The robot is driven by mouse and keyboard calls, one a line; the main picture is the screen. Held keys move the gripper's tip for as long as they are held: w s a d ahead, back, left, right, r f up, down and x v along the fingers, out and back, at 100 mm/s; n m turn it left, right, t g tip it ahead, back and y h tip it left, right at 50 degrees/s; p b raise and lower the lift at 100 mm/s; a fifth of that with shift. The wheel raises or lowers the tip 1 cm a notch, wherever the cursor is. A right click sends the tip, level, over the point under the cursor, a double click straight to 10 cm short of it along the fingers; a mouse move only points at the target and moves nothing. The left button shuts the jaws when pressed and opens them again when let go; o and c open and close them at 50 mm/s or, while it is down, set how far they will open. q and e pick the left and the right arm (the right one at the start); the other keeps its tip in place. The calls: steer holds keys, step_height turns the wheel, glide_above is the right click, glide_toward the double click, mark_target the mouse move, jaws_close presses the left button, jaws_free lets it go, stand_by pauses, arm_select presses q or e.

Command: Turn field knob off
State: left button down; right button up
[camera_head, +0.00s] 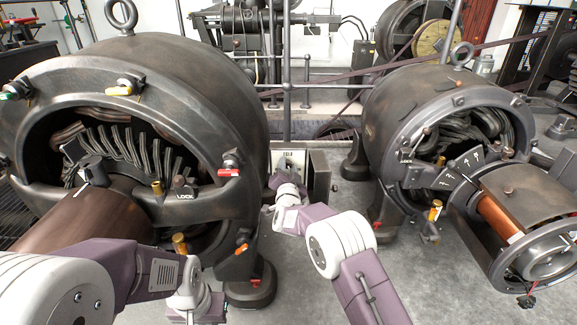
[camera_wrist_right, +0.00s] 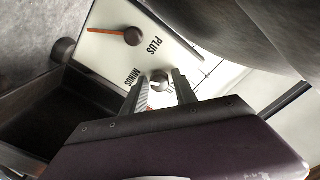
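A pale control panel (camera_head: 289,160) stands between the two dynamos in the head view. In the right wrist view the panel (camera_wrist_right: 104,58) bears the words PLUS and MINUS. A dark round knob (camera_wrist_right: 132,36) with an orange pointer sits at its upper part. My right gripper (camera_head: 283,180) is small in the head view, at the panel. My left gripper's fingers are not visible.
A large dark dynamo (camera_head: 205,75) stands left of the panel, and a smaller dynamo (camera_head: 400,95) stands right. A dark open-topped box (camera_wrist_right: 85,110) lies beside the panel in the wrist view.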

jaws_close()
